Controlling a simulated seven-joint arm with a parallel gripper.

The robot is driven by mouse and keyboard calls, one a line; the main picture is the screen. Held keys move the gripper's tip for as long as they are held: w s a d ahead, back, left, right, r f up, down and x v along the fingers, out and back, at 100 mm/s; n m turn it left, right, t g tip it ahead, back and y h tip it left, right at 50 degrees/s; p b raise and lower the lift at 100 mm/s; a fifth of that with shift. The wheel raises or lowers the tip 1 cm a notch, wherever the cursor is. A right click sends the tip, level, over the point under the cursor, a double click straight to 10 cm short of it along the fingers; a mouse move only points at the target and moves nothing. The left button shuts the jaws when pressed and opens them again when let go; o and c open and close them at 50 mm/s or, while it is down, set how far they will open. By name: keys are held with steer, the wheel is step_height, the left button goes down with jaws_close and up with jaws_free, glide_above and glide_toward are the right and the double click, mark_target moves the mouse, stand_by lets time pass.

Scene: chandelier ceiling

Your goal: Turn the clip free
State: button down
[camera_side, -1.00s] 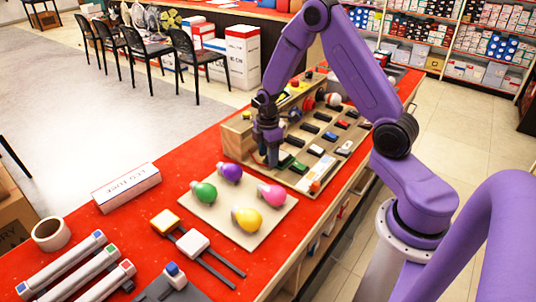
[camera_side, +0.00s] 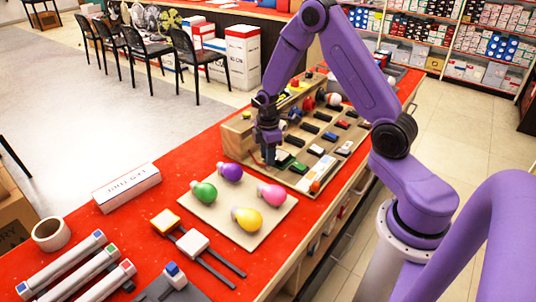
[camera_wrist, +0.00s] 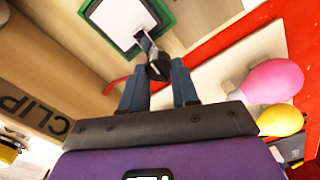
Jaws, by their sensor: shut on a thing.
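In the wrist view, a clip (camera_wrist: 152,52) shows as a short silver bar with a dark round end. It lies over the edge of a white plate (camera_wrist: 122,20) in a green frame (camera_wrist: 163,10). My gripper (camera_wrist: 159,75) has its two blue-grey fingers on either side of the dark end and is shut on it. In the side view, my gripper (camera_side: 268,153) points down at the near left end of the wooden board on the red table. There the clip is hidden behind the fingers.
A wooden wall marked "CLIP" (camera_wrist: 28,112) stands left in the wrist view. A pale board (camera_side: 250,242) with coloured bulbs, including a pink one (camera_side: 271,194), lies close in front of my gripper. Several small coloured blocks sit on the wooden board (camera_side: 292,184).

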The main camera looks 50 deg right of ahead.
steer(key=m, duration=0.4)
steer(key=shift+w, duration=0.1)
steer(key=m, duration=0.4)
steer(key=shift+d+m, duration=0.15)
steer(key=shift+m, duration=0.25)
steer(key=m, duration=0.4)
steer(key=shift+d, duration=0.1)
steer(key=shift+m, duration=2)
steer(key=c, duration=0.8)
jaws_free()
steer(key=shift+c, duration=0.2)
steer(key=shift+r, duration=0.1)
